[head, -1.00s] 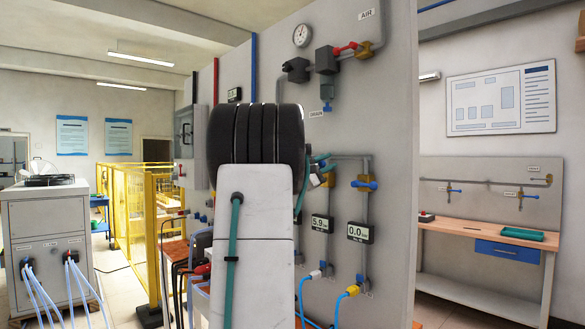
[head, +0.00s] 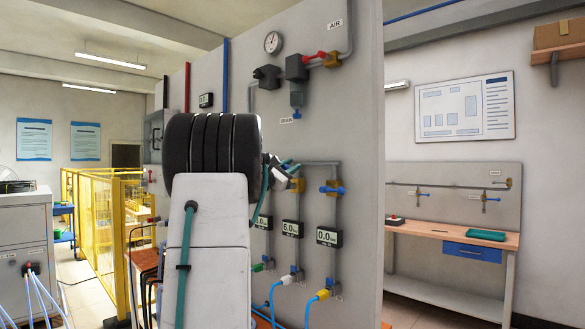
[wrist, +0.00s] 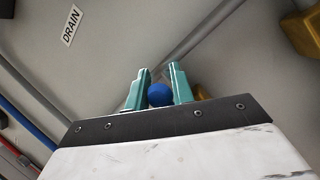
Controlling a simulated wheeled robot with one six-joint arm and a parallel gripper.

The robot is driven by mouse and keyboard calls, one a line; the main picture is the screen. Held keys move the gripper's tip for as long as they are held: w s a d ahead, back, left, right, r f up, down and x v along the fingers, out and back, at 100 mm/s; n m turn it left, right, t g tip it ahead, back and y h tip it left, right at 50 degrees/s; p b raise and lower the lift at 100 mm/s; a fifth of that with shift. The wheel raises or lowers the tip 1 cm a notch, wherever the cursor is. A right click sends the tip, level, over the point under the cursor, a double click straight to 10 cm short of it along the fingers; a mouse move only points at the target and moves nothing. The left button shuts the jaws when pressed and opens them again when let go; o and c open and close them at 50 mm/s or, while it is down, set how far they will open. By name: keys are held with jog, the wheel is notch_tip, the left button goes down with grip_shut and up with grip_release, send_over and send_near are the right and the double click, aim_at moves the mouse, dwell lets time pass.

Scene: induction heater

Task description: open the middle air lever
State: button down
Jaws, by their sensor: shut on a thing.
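The middle air lever has a brass valve (head: 297,186) on the middle pipe of the grey panel, partly hidden by my gripper. My gripper (head: 286,166) is at this valve, its teal fingers (wrist: 160,90) shut on the blue lever end (wrist: 159,96), which sits between them in the wrist view. The lever's exact angle is hard to tell. The middle display (head: 291,229) below reads 6.0. The right air lever (head: 331,189) is blue and lies across its pipe; its display (head: 328,237) reads 0.0. The left valve is hidden behind my arm.
Above are a red-handled valve (head: 317,56), a round gauge (head: 273,42) and a drain fitting (head: 297,97). Blue hoses (head: 313,299) hang from the lower couplings. A workbench (head: 440,234) stands at the right, yellow fencing (head: 84,230) at the left.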

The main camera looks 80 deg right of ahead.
jog(key=shift+w, duration=0.2)
jog(key=c, duration=1.2)
grip_release()
jog(key=shift+w+d+f, duration=0.1)
jog(key=shift+w, duration=0.05)
jog(key=v, duration=0.7)
jog(key=shift+a, duration=0.35)
jog(key=shift+f, duration=0.15)
